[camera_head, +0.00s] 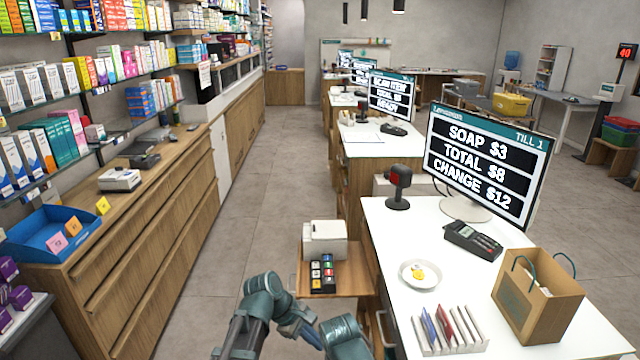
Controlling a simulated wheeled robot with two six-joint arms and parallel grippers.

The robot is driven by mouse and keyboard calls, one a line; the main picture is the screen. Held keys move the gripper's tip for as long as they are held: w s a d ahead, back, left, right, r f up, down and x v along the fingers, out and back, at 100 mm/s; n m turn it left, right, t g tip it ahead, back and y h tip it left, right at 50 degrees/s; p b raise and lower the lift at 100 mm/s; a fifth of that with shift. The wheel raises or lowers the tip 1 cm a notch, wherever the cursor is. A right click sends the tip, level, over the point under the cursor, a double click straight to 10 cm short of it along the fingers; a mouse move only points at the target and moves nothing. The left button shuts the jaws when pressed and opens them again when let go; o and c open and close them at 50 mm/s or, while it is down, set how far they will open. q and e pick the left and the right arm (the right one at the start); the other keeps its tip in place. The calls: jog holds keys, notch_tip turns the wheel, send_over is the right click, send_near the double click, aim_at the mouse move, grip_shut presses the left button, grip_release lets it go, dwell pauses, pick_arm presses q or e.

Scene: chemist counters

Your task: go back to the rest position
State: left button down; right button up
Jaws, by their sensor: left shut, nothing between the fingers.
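My left gripper (312,337) is low in the head view, folded in near my arm, in front of the counter's left end. It is shut with nothing seen in it, and it is partly hidden by my own arm links. My right gripper is not in view. The white counter (400,235) is to the right, with a paper bag (535,305) standing on it. A small white dish (408,283) with yellow coins sits left of the bag. The left gripper is apart from all of these.
A till screen (485,160) reads soap $3, total $8, change $12. A card terminal (472,240), a scanner (398,185) and a card rack (450,335) share the counter. A printer (324,240) and keypad (322,275) sit on a low wooden shelf. The aisle floor (260,180) is clear.

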pick_arm(q)
jog(key=s+a+f+m+y, duration=0.1)
jog(key=s+a+m+y, duration=0.25)
jog(key=a+m, duration=0.35)
jog(key=s+a+f+m+y, duration=0.2)
jog(key=s+a+m+y, duration=0.15)
jog(key=a+m, duration=0.35)
jog(key=s+d+r+m+g+p, duration=0.1)
jog(key=s+d+m, duration=0.1)
jog(key=s+d, duration=0.4)
jog(key=d, duration=0.3)
jog(key=shift+s, duration=0.15)
